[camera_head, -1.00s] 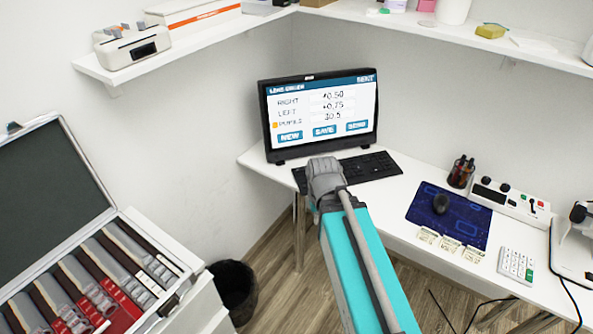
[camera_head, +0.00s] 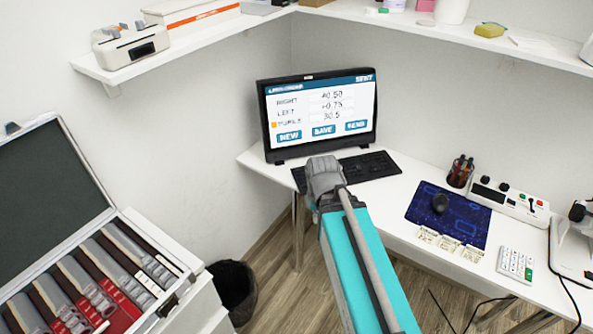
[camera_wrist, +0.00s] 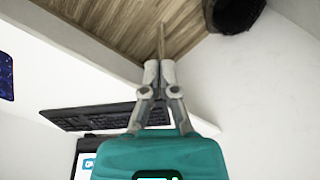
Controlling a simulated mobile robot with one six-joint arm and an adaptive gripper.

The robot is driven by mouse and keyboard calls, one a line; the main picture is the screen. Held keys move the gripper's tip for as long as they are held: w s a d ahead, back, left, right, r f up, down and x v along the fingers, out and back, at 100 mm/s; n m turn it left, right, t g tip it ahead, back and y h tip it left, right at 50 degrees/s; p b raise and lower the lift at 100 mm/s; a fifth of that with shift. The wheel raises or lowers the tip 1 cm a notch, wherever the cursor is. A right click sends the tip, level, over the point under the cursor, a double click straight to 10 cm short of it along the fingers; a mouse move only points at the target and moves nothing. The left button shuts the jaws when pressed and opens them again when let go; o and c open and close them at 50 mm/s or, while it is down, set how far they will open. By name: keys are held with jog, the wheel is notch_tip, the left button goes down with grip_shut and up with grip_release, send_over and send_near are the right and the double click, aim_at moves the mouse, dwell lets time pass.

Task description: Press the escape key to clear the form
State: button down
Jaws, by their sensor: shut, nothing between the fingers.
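The black keyboard (camera_head: 366,167) lies on the white desk in front of the monitor (camera_head: 318,115). My arm covers part of its left side in the head view. The screen shows a form with RIGHT, LEFT and PUPILS values, buttons below and SENT at top right. An orange mark sits beside PUPILS. My gripper (camera_wrist: 160,62) is shut and empty in the wrist view. The keyboard (camera_wrist: 95,117) shows there too, partly behind the fingers. I cannot tell whether they touch anything. The escape key cannot be made out. My arm hides the fingers in the head view.
On the desk to the right are a dark blue mat (camera_head: 462,222) with a mouse (camera_head: 440,203), a pen cup (camera_head: 460,172), a control box (camera_head: 510,203) and a white keypad (camera_head: 516,264). A black bin (camera_head: 235,288) stands on the floor.

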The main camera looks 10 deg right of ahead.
jog(key=w+a+f+m+t+y+b, duration=0.1)
jog(key=w+f+m+t+y+b, duration=0.2)
jog(key=w, duration=1.5)
jog(key=r+m+t+b, duration=0.1)
jog(key=m+t+b, duration=0.1)
jog(key=t+b, duration=0.25)
send_over(297, 170)
jog(key=shift+r+t, duration=0.1)
jog(key=shift+t, duration=0.35)
notch_tip(297, 170, down, 9)
jog(key=b, duration=0.8)
jog(key=shift+r+b, duration=0.1)
jog(key=shift+b, duration=0.2)
jog(key=shift+f+b, duration=0.9)
dwell(0.8)
jog(key=shift+r, duration=0.15)
jog(key=shift+r+p, duration=0.8)
jog(key=shift+p, duration=0.1)
jog(key=shift+r, duration=0.1)
